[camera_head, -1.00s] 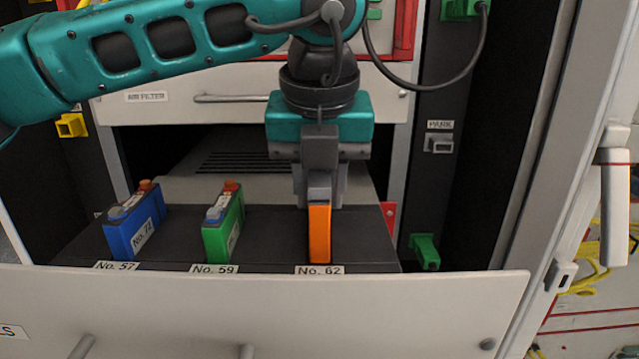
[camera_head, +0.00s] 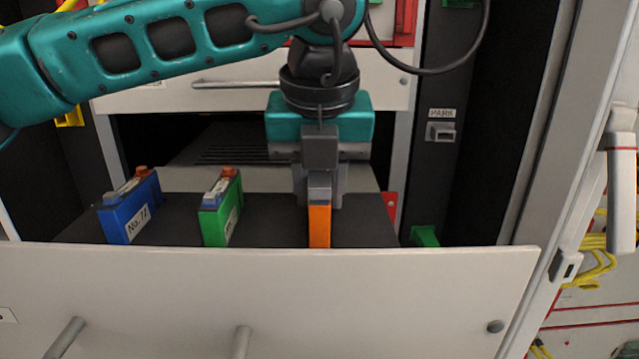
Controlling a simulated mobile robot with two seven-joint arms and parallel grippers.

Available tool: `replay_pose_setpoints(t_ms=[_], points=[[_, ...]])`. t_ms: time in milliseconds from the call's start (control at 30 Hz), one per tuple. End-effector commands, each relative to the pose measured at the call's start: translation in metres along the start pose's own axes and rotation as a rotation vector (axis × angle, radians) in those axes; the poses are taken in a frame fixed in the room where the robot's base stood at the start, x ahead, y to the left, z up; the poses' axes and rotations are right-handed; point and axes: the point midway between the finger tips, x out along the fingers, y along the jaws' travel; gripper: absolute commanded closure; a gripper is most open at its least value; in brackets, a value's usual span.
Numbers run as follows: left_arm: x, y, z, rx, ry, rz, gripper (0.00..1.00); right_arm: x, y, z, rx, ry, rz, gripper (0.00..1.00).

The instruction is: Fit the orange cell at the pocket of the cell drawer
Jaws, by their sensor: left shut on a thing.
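My left gripper (camera_head: 320,196) is shut on the upper part of the orange cell (camera_head: 319,228) and holds it upright. The cell is at the right side of the open cell drawer (camera_head: 370,225), behind the drawer's pale front panel (camera_head: 300,285). The panel hides the cell's lower end and the pocket, so I cannot tell whether the cell is seated. A blue cell (camera_head: 128,215) and a green cell (camera_head: 222,212) stand in the drawer to the left, apart from the orange one. My right gripper is out of view.
A closed drawer front with a bar handle (camera_head: 235,84) is behind my arm. A dark post with a PARK label (camera_head: 441,113) and a green fitting (camera_head: 425,236) stands to the right. A white cabinet door handle (camera_head: 622,190) is farther right.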

Motion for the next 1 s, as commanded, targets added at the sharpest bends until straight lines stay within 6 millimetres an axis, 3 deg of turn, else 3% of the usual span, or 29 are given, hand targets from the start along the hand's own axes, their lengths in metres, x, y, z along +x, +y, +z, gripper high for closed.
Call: replay_pose_setpoints(t_ms=[733, 767, 1000], points=[[0.0045, -0.0002, -0.0012, 0.0, -0.002, -0.001, 1.0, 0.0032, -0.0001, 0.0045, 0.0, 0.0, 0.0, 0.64], [0.0046, -0.0002, -0.0012, 0.0, -0.002, -0.001, 0.7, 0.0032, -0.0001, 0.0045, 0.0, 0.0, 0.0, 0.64], [0.0049, -0.0001, -0.0013, 0.0, -0.001, -0.001, 0.47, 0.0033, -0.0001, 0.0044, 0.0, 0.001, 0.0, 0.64]])
